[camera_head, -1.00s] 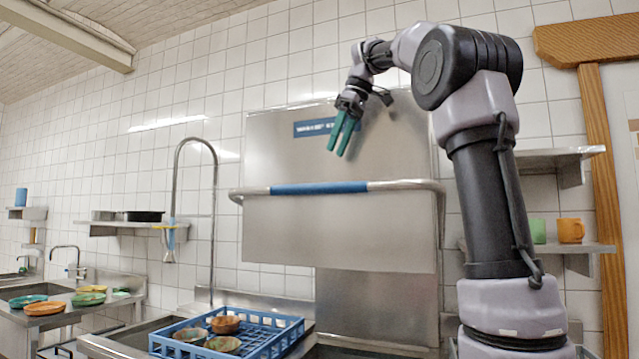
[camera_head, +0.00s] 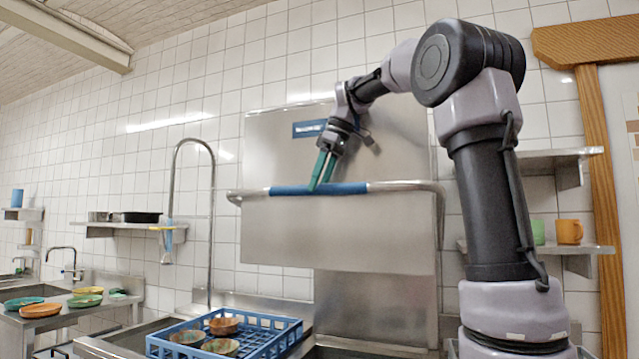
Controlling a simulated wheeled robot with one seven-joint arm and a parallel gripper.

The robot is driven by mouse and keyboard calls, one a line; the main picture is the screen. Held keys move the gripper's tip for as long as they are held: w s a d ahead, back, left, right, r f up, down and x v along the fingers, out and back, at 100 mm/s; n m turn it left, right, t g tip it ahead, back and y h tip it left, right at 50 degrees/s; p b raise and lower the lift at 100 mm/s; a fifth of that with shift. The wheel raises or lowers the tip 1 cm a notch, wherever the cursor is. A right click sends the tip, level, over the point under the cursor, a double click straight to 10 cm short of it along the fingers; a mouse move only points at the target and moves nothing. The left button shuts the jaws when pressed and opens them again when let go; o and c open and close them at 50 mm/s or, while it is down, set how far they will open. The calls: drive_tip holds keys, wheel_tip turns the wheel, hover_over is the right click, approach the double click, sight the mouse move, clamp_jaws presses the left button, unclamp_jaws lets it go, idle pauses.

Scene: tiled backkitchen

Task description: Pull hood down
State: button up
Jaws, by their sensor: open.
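The steel dishwasher hood (camera_head: 330,235) is raised against the tiled wall in the head view. A horizontal steel handle bar with a blue middle sleeve (camera_head: 290,190) runs across its front. The fingers are open with a narrow gap. Their tips overlap the top of the sleeve in the picture; I cannot tell whether they touch it. My wrist covers part of the blue label (camera_head: 308,128) on the hood.
A blue dish rack (camera_head: 262,336) with bowls stands on the counter below left of the hood. A tall curved faucet (camera_head: 212,220) rises left of the hood. Shelves with mugs (camera_head: 569,231) are at right. The space in front of the hood is clear.

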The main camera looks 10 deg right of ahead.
clamp_jaws()
idle(1.5)
